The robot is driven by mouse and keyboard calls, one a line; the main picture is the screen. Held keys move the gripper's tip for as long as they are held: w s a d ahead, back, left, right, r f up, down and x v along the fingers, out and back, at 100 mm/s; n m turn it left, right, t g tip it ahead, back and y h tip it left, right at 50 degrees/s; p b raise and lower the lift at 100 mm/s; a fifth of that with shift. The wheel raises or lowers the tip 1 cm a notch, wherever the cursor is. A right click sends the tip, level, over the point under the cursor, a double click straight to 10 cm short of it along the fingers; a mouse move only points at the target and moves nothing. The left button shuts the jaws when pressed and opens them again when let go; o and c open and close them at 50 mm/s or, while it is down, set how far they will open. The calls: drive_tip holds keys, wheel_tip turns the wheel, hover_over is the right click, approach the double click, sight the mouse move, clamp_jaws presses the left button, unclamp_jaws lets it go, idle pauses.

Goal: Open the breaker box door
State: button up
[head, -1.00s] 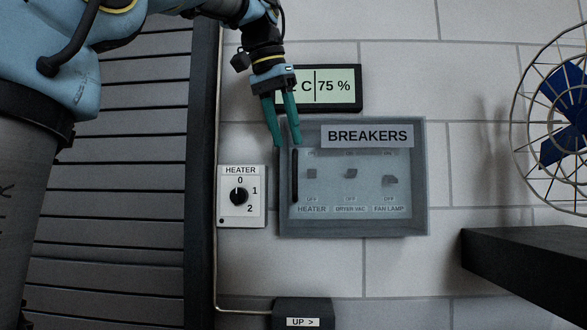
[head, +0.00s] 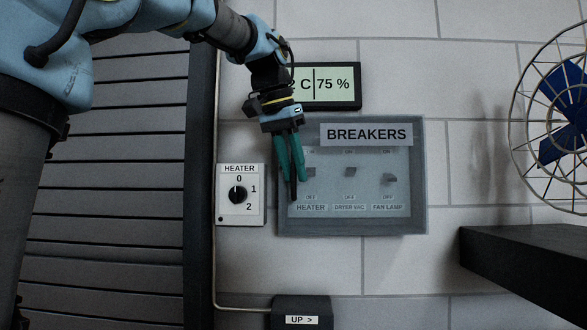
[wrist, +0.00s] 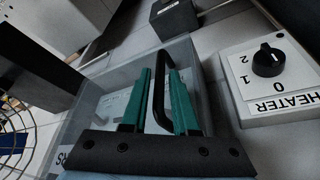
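The breaker box (head: 355,223) hangs on the wall with its see-through door shut. Its label reads BREAKERS, and several switches show behind the door. A black bar handle (wrist: 158,92) runs along the door's left side; in the head view my gripper mostly covers it. My gripper (head: 291,185) points down in front of the handle. In the wrist view its two green fingers (wrist: 160,75) are apart, with the handle showing between them. I cannot tell whether either finger touches the handle.
A heater dial (head: 238,194) sits on the wall just left of the box. A display panel (head: 347,87) is above it. A dark box marked UP (head: 302,312) is below. A dark shelf (head: 525,255) and a fan (head: 560,125) are at the right.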

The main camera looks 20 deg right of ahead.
clamp_jaws()
idle(1.1)
